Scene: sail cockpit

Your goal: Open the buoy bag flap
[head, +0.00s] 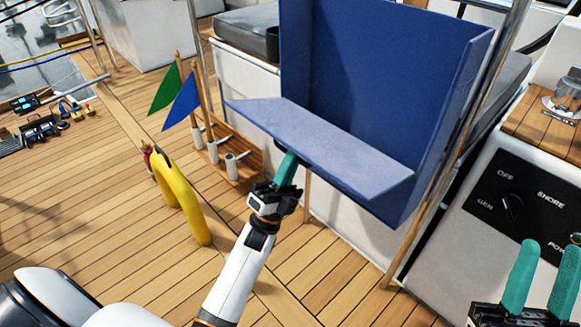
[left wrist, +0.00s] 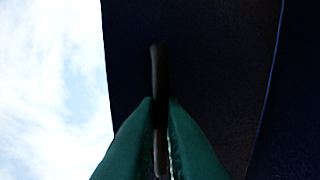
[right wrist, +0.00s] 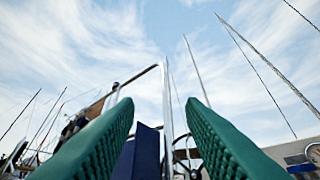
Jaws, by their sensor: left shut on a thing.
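The blue buoy bag (head: 375,70) hangs beside the white cockpit seat, with its inner back and side walls in sight. Its lighter blue flap (head: 320,148) sticks out at the front, tilted, its outer edge toward my left arm. My left gripper (head: 289,158) is under the flap's outer edge. In the left wrist view its green fingers (left wrist: 160,125) are shut on a thin dark pull tab (left wrist: 157,72) against the flap's dark underside. The tab is hidden in the head view. My right gripper (head: 546,255) is open and empty at the lower right, clear of the bag.
A yellow horseshoe buoy (head: 184,195) stands on the deck left of my left arm. Green (head: 164,90) and blue (head: 182,101) flags stand in a wooden rack (head: 236,166) behind. A switch panel (head: 520,200) is at right, with a wooden pole (head: 425,222) before it.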

